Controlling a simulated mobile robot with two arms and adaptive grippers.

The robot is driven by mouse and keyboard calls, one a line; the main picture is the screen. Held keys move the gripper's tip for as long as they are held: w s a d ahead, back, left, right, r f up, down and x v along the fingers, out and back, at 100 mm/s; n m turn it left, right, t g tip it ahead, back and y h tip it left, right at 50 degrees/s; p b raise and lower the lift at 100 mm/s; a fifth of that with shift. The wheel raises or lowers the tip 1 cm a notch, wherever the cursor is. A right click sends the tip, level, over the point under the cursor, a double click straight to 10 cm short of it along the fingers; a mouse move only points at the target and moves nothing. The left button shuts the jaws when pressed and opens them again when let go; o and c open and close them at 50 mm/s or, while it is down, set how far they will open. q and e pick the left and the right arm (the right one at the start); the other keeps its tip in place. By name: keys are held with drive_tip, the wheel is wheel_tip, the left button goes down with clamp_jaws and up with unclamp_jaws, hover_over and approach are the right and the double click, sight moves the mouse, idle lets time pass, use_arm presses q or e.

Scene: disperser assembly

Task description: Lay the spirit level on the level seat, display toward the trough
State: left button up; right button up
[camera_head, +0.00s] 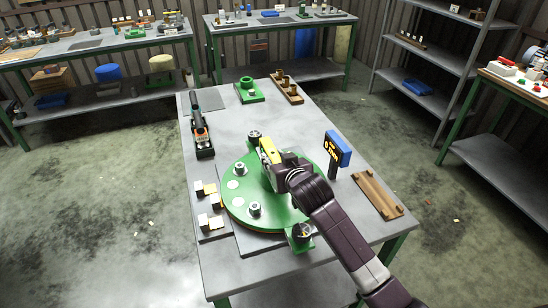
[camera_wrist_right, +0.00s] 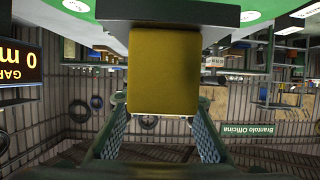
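The spirit level (camera_head: 267,150) is a yellow block with dark parts, at the back middle of the green disc (camera_head: 237,187) on the table. In the right wrist view it is a yellow block (camera_wrist_right: 165,72) against a dark bar (camera_wrist_right: 167,13) near the green surface. My right gripper (camera_wrist_right: 160,105) has its two fingers at either side of the block's near end and appears closed on it. In the head view my right gripper (camera_head: 282,168) reaches over the disc and partly hides the level. I cannot make out the level seat, the trough or which way the display faces. My left gripper is out of view.
A blue gauge with a lit display (camera_head: 337,149) stands right of the disc. A wooden tray (camera_head: 378,195) lies at the right edge. A tool in a black holder (camera_head: 202,138) and small blocks (camera_head: 208,190) are at left. A green fixture (camera_head: 249,91) is at the back.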

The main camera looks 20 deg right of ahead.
drive_tip(key=o, duration=0.3)
drive_tip(key=shift+o, duration=0.2)
drive_tip(key=b+v, duration=0.1)
drive_tip(key=v, duration=1.1)
